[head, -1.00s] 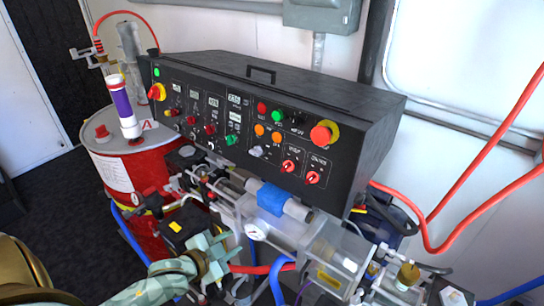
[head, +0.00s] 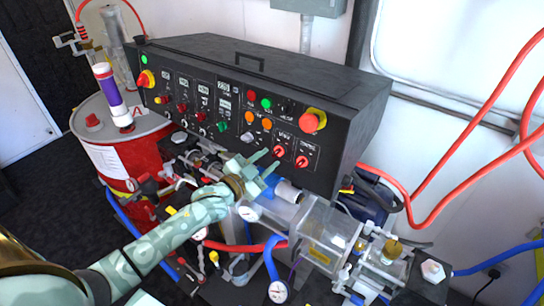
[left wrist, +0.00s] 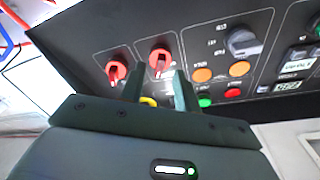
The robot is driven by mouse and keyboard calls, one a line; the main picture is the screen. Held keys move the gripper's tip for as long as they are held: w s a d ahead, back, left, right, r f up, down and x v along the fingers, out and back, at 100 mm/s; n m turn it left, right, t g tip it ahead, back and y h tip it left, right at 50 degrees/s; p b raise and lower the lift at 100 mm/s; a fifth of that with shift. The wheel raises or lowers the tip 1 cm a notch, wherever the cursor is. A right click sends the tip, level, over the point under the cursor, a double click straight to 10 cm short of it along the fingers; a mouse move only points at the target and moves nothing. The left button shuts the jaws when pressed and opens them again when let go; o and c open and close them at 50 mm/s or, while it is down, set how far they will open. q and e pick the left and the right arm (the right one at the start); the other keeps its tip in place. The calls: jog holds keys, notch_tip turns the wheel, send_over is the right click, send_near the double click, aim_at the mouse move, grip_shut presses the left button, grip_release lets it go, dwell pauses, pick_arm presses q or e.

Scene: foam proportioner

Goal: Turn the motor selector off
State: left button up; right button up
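Two red selector knobs sit low on the right part of the black control panel's face; their labels are too small to read surely, so I cannot tell which is the motor selector. The left red knob (head: 279,151) is close to my left gripper (head: 271,160); the right red knob (head: 302,161) is a little further off. In the left wrist view, which is turned over, the same left knob (left wrist: 160,62) shows just beyond and between the fingertips of my left gripper (left wrist: 158,84), apart from them. The fingers are spread with nothing between them. My right gripper is out of view.
The control panel (head: 300,75) also carries orange buttons (head: 248,116), a grey knob (head: 247,137) and a red emergency stop (head: 312,120). Below are clear cylinders, gauges (head: 278,291) and hoses. A red drum (head: 160,160) stands at the left.

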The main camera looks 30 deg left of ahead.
aim_at(277, 152)
pick_arm(q)
jog(key=shift+x, duration=1.4)
jog(key=c, duration=0.6)
